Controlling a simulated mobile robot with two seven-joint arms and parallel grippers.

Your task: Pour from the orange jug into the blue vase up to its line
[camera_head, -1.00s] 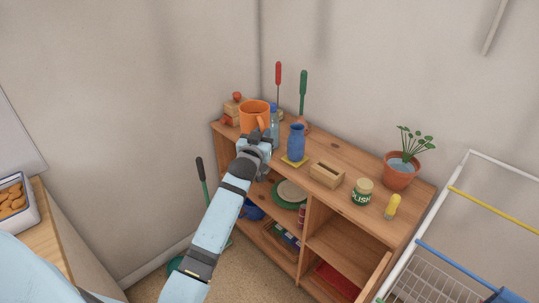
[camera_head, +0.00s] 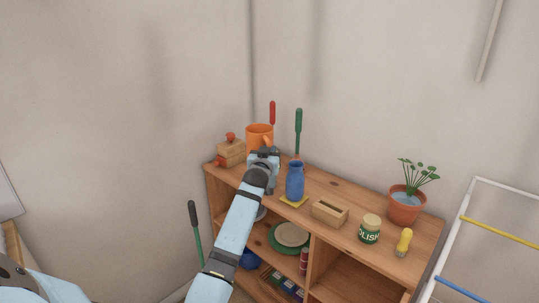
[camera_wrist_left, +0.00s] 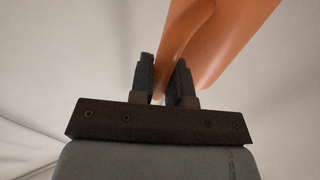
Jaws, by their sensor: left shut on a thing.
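The orange jug (camera_head: 258,133) is held up near the back left of the dresser top, roughly upright, to the left of and higher than the blue vase in the head view. My left gripper (camera_head: 264,155) is shut on the jug's handle, which shows between the fingers in the left wrist view (camera_wrist_left: 178,40). The blue vase (camera_head: 295,181) stands upright on a yellow mat (camera_head: 290,202), right of my left gripper. Its line and the contents of jug and vase cannot be made out. My right gripper is not in view.
The wooden dresser (camera_head: 340,190) also bears a stacked wooden block (camera_head: 231,150), a slotted wooden box (camera_head: 330,212), a polish tin (camera_head: 369,229), a yellow-handled tool (camera_head: 404,242) and a potted plant (camera_head: 404,206). Red-handled (camera_head: 272,112) and green-handled (camera_head: 298,132) tools stand behind.

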